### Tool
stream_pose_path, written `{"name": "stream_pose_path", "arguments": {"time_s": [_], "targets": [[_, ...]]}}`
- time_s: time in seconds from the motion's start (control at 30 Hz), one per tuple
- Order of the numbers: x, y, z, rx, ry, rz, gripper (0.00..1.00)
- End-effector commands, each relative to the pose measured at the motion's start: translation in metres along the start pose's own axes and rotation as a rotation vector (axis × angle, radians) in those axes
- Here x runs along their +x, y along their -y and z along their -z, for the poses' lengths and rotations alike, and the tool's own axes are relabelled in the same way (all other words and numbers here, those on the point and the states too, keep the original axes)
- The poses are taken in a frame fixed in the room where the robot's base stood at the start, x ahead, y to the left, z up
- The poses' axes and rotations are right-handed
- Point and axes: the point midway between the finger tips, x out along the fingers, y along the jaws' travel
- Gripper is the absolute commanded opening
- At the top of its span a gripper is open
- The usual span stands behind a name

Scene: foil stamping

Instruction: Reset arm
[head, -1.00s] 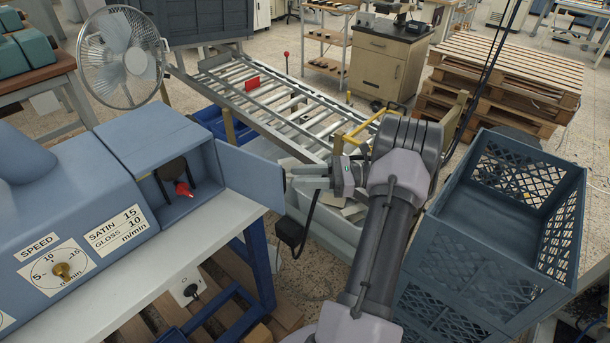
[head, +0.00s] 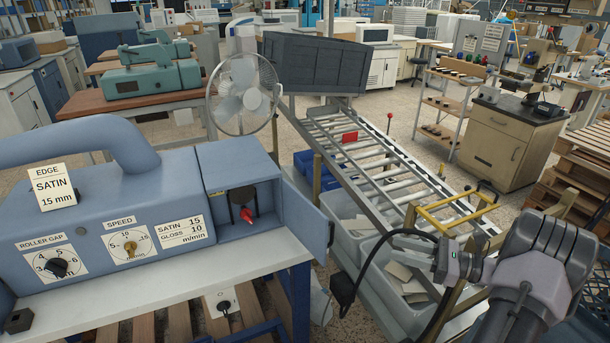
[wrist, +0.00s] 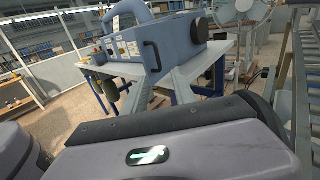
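In the head view my gripper (head: 447,264) is at the lower right, at the end of my grey arm. It is beside the yellow frame and above the grey bins, to the right of the blue machine (head: 120,220).
A roller conveyor (head: 350,150) runs behind the bins (head: 395,290). A yellow frame (head: 455,207) stands close to my gripper. A fan (head: 243,95) stands behind the machine. A beige cabinet (head: 497,140) and wooden pallets (head: 585,170) are at the right. Some floor shows between conveyor and cabinet.

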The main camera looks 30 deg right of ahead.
Motion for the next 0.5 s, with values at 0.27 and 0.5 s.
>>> {"name": "stream_pose_path", "arguments": {"time_s": [0.27,0.5], "targets": [[0.15,-0.144,-0.088,-0.453,-0.449,-0.579,0.32],[0.168,-0.312,-0.123,-1.285,-0.775,-1.003,0.32]]}}
